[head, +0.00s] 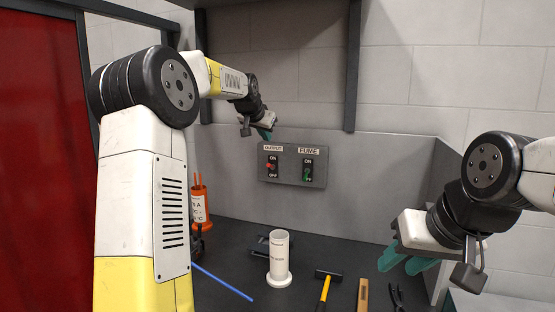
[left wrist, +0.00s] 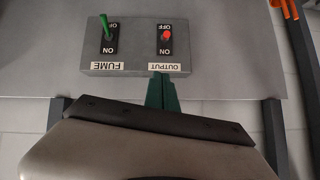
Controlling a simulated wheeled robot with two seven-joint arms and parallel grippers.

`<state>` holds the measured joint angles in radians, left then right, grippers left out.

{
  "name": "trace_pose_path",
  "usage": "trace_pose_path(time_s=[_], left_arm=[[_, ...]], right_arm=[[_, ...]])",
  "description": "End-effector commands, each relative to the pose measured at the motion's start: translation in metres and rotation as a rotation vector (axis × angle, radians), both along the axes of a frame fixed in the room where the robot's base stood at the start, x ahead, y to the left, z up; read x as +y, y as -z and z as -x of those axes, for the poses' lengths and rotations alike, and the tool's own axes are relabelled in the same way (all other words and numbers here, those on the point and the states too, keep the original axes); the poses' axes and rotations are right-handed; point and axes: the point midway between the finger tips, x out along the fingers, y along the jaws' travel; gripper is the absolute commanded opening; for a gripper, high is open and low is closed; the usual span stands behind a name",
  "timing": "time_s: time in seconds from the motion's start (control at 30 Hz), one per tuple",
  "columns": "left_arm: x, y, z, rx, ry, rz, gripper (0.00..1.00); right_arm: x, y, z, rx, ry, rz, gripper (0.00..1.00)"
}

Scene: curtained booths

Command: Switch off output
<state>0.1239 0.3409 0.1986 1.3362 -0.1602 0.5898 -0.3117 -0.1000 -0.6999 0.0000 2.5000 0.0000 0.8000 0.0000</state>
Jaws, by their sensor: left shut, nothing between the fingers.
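A grey switch panel (head: 292,180) on the back wall carries two switches. The OUTPUT switch (head: 271,167) is on the left with a red lever; in the left wrist view its red lever (left wrist: 167,36) shows nearly end-on, unlike the green one. The FUME switch (head: 308,172) has a green lever that points down toward OFF. My left gripper (head: 268,134) is shut and empty, just above the panel. In the upside-down left wrist view its green fingertips (left wrist: 161,90) are close to the OUTPUT label. My right gripper (head: 407,262) is open and empty at the right.
A white cylinder on a round base (head: 280,262) stands on the dark bench (head: 230,240). A hammer (head: 325,286), a wooden-handled tool (head: 362,295), pliers (head: 396,297) and a blue rod (head: 222,282) lie in front. An orange container (head: 200,207) stands at left.

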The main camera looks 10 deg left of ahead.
Motion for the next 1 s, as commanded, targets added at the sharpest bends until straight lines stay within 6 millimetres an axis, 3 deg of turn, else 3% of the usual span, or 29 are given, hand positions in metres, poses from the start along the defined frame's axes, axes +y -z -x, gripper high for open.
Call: trace_pose_path(time_s=[0.47,1.0], left_arm=[[0.000,0.004,-0.008,-0.003,0.001,0.000,0.00],[-0.010,0.064,-0.082,-0.002,0.002,-0.001,0.00]], right_arm=[[0.000,0.000,0.000,0.000,0.000,0.000,0.36],[0.000,0.000,0.000,0.000,0.000,0.000,0.36]])
